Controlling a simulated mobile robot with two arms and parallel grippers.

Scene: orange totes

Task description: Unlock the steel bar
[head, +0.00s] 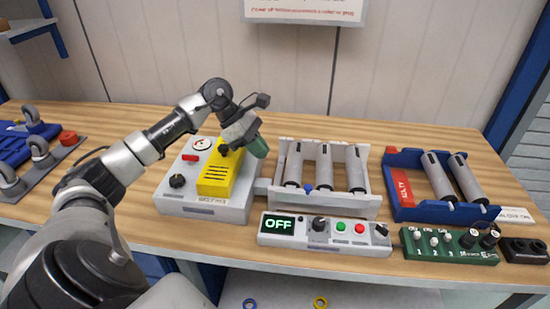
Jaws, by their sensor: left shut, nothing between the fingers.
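A blue rack (400,158) to the right holds two more steel bars (466,178). My left gripper (243,130) is above the yellow block of a grey machine, just left of the white rack. It is shut and holds nothing. A dark green piece (258,148) shows right under it; I cannot tell what it belongs to. No lock on a bar can be made out. My right gripper is out of view.
The grey machine (230,208) carries a yellow block (214,180), a dial and a black knob. A control box (290,243) reading OFF and a green switch box (452,250) line the front edge. Padlock-like shackles (33,115) stand far left. Bare wood lies behind the racks.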

